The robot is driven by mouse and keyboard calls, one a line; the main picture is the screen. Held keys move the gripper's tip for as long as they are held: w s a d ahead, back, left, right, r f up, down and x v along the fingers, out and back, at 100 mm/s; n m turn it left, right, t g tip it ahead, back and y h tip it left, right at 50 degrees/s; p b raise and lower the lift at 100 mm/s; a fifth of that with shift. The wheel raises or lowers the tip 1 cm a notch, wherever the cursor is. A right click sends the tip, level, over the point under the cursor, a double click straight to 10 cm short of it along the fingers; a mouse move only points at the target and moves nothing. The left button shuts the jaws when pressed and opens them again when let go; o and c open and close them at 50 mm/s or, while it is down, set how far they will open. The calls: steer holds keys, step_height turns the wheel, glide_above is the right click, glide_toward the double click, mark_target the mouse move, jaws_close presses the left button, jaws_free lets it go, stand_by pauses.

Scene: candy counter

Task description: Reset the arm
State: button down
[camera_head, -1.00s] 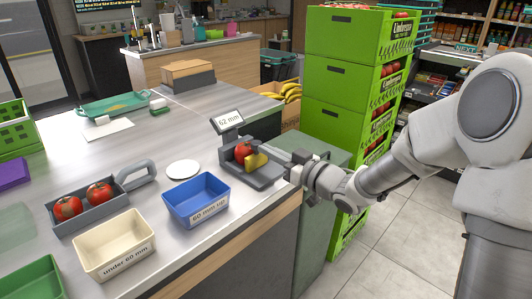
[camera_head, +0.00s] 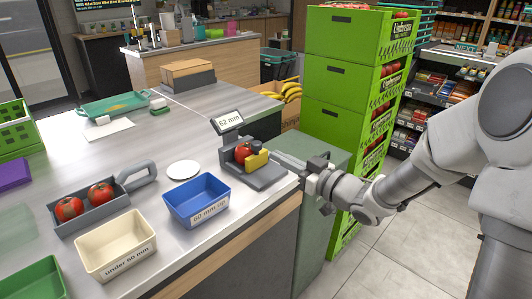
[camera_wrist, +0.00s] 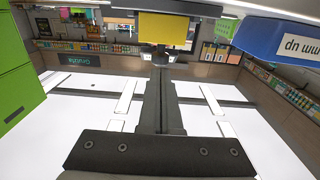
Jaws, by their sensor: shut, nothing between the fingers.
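My gripper (camera_head: 312,172) is at the counter's right edge, to the right of the measuring device (camera_head: 262,182). In the wrist view its fingers (camera_wrist: 160,58) are together, with nothing between them. A red tomato (camera_head: 242,151) sits in the grey device against a yellow block (camera_head: 257,160). The device's display (camera_head: 229,122) reads 62 mm. The yellow block also shows in the wrist view (camera_wrist: 163,29), beyond the fingertips. My gripper is apart from the device.
A blue bin (camera_head: 196,205) marked 60 mm up and a cream bin (camera_head: 116,246) marked under 60 mm stand left. A grey tray (camera_head: 128,200) holds two tomatoes. Stacked green crates (camera_head: 335,95) stand close behind my arm. Floor at right is open.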

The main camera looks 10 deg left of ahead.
steer(key=shift+w+d+h, duration=0.25)
steer(key=shift+d+h, duration=0.05)
steer(key=shift+h, duration=0.2)
steer(key=s+d+r+m+t+h, duration=0.1)
steer(key=s+d+r+m+h, duration=0.15)
steer(key=d+h, duration=0.45)
steer(key=s+d+r+m+h, duration=0.2)
steer(key=s+d+m+h, duration=0.15)
steer(key=d+h, duration=0.35)
steer(key=s+d+f+m+g, duration=0.1)
steer(key=s+m+g, duration=0.15)
steer(key=s, duration=0.85)
steer(key=s+d+f+m+g, duration=0.15)
steer(key=s+g, duration=0.25)
steer(key=s, duration=0.7)
step_height(320, 180, up, 20)
steer(key=p, duration=2)
steer(key=shift+d+r+y, duration=0.15)
steer(key=shift+r+y, duration=0.05)
steer(key=shift+y, duration=0.2)
